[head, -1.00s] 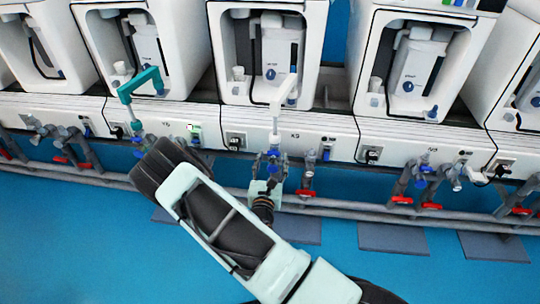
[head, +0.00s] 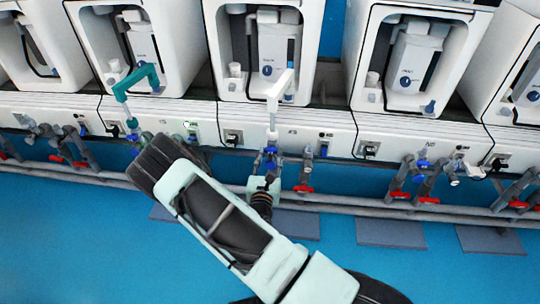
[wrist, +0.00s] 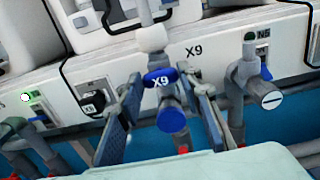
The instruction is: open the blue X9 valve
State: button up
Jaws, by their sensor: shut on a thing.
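Exact finger contact is hard to see. In the head view the valve (head: 270,152) is a small blue spot under a white vertical pipe (head: 273,113). My gripper (head: 267,170) is right there, partly hidden by my own wrist.
Red-handled valves (head: 304,189) and grey pipes (head: 340,208) run along the wall's foot. A teal pipe (head: 137,80) rises at left. White bays line the back; the blue floor (head: 350,265) is open in front.

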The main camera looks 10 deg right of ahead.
jog(key=shift+r+n, duration=0.1)
jog(key=shift+n, duration=0.2)
jog(key=shift+n+p, duration=0.9)
jog(key=shift+p, duration=0.25)
jog(key=n+p, duration=0.2)
jog(key=shift+n, duration=0.3)
jog(key=n+p, duration=0.2)
jog(key=n, duration=0.3)
jog(key=shift+p, duration=0.3)
jog(key=shift+n, duration=0.3)
jog(key=o, duration=1.2)
jog(key=shift+c, duration=0.2)
